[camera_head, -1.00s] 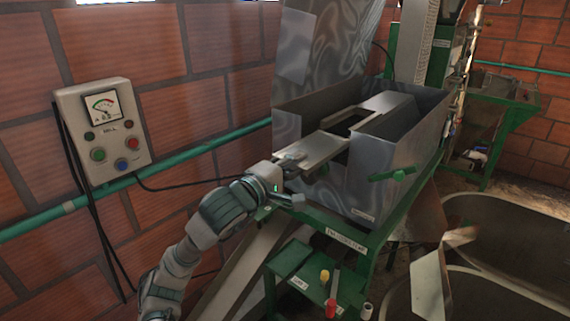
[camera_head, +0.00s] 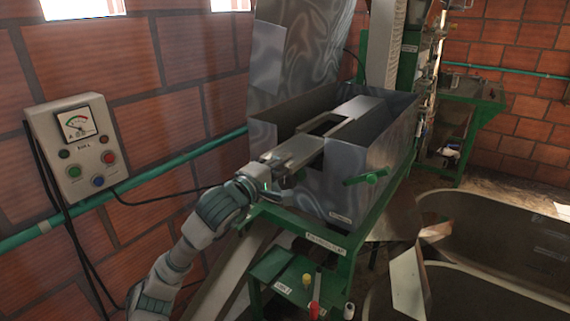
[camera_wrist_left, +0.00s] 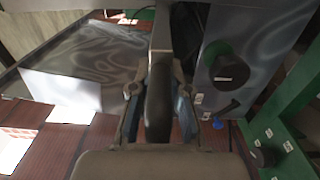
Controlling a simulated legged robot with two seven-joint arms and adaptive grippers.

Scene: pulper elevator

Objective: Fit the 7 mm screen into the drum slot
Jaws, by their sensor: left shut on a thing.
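The grey flat screen (camera_head: 298,150) lies at the near left end of the metal housing (camera_head: 335,190), reaching in through its open end. I cannot tell how far it sits in the drum slot, and no size marking is readable. My left gripper (camera_head: 262,172) is shut on its outer end, just outside the housing. In the left wrist view, the fingers (camera_wrist_left: 158,95) close on a dark upright piece (camera_wrist_left: 158,108), with the metal housing to the right. My right gripper is not in view.
Below is a green stand (camera_head: 290,275) with coloured small items. A control box (camera_head: 80,150) and a green pipe (camera_head: 150,177) are on the brick wall. Large basins (camera_head: 480,215) lie at the right.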

